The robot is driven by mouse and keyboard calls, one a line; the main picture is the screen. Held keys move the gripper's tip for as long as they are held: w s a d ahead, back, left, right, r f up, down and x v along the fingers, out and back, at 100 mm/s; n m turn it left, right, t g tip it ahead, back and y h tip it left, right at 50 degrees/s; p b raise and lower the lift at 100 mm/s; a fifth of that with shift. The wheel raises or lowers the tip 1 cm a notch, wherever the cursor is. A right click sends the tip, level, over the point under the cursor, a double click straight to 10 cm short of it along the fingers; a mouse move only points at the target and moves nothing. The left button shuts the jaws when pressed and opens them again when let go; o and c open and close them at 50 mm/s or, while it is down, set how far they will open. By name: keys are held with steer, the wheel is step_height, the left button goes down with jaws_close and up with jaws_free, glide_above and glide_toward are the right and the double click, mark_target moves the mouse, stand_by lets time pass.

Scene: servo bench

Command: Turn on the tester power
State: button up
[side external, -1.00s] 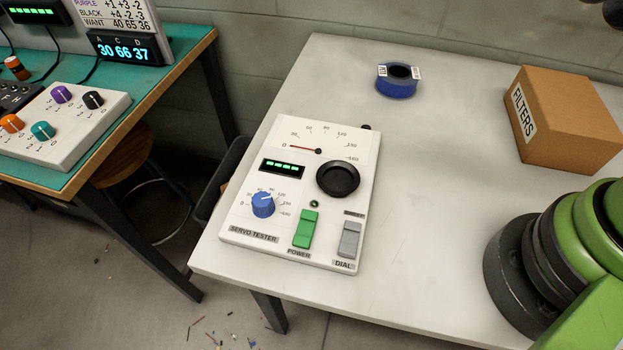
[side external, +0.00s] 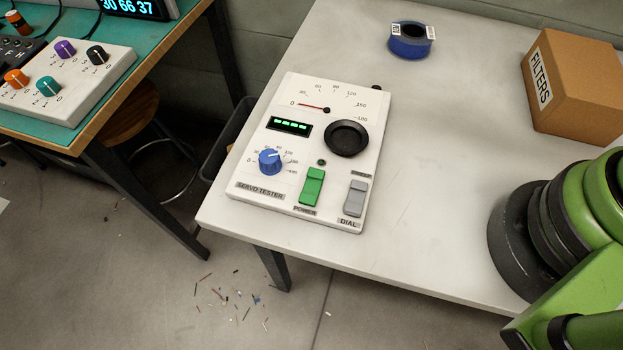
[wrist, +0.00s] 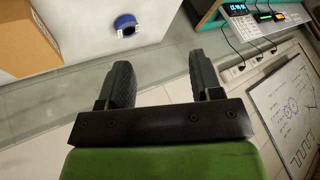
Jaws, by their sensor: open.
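The servo tester (side external: 372,150) is a white panel lying near the front left edge of the pale table in the side view. Its green POWER rocker (side external: 312,187) is at the lower middle, with a small dark green lamp (side external: 321,162) above it. A display (side external: 289,125) shows green dashes, and the red needle (side external: 312,107) points near 0. A grey DIAL switch (side external: 355,198) is right of the rocker. In the wrist view my gripper (wrist: 161,72) is open and empty, away from the tester, which is not seen there. The side view does not show the gripper.
A blue roll (side external: 411,42) and a FILTERS box (side external: 575,88) stand at the back of the table (side external: 430,180). The table between tester and my arm is clear. A teal bench (side external: 85,140) with a knob box (side external: 100,85) is at left. Scraps (side external: 235,297) litter the floor.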

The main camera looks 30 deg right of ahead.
steer(key=shift+w+a, duration=0.15)
steer(key=shift+w, duration=0.1)
steer(key=c, duration=0.7)
steer(key=w+a+n+g, duration=0.1)
steer(key=w+a+n, duration=0.1)
steer(key=w+a+n+g, duration=0.2)
steer(key=w, duration=0.1)
steer(key=shift+a+f, duration=0.1)
steer(key=shift+a, duration=0.05)
jaws_close()
steer(key=w+a+f+n+g+h, duration=0.3)
steer(key=a+f+n, duration=0.6)
steer(key=a+f, duration=0.4)
steer(key=a, duration=0.5)
steer(key=shift+w+a, duration=0.15)
steer(key=shift+a, duration=0.1)
steer(key=shift+f, duration=0.15)
